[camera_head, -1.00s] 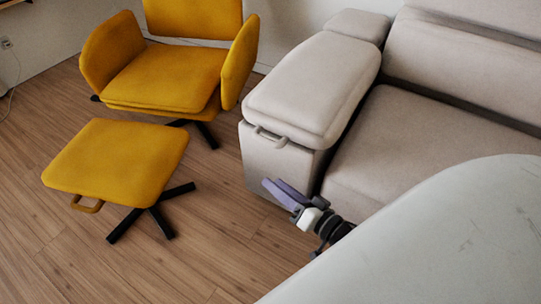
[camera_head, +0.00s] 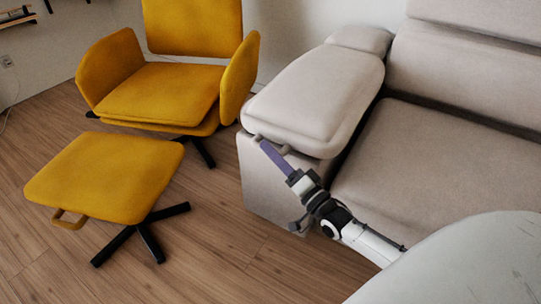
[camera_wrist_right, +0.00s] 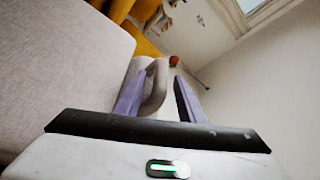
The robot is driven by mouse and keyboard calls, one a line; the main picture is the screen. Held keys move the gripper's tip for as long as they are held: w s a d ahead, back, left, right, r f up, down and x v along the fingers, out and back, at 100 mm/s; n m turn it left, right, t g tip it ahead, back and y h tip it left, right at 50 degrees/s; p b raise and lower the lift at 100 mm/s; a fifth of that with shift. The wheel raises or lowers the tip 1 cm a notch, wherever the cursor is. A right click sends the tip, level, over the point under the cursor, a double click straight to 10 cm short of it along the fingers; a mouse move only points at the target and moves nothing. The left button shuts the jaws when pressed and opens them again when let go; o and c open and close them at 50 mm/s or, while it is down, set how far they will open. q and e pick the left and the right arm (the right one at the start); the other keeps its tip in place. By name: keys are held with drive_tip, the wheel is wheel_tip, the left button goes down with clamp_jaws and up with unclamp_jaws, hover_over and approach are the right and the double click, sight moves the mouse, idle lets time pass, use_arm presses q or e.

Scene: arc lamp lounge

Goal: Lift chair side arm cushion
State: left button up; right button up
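The light grey side arm cushion (camera_head: 318,95) lies on the sofa's arm base (camera_head: 270,190). Its front edge has a grey loop handle (camera_head: 285,150), partly hidden by my right gripper (camera_head: 266,148). The purple fingers are at the handle, just below the cushion's front edge. In the right wrist view, the fingers (camera_wrist_right: 160,76) stand apart with the loop handle (camera_wrist_right: 155,90) between them, closer to the left finger. I cannot tell whether they touch it. My left gripper is not in view.
The grey sofa seat (camera_head: 430,160) lies right of the arm. A yellow armchair (camera_head: 165,90) and a yellow footstool (camera_head: 108,178) with dark legs stand left. A pale rounded surface (camera_head: 460,265) covers the lower right. Wooden floor (camera_head: 205,235) is clear between footstool and sofa.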

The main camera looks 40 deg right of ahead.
drive_tip(key=shift+w+r, duration=0.1)
drive_tip(key=shift+w, duration=0.45)
clamp_jaws()
drive_tip(key=shift+r, duration=0.15)
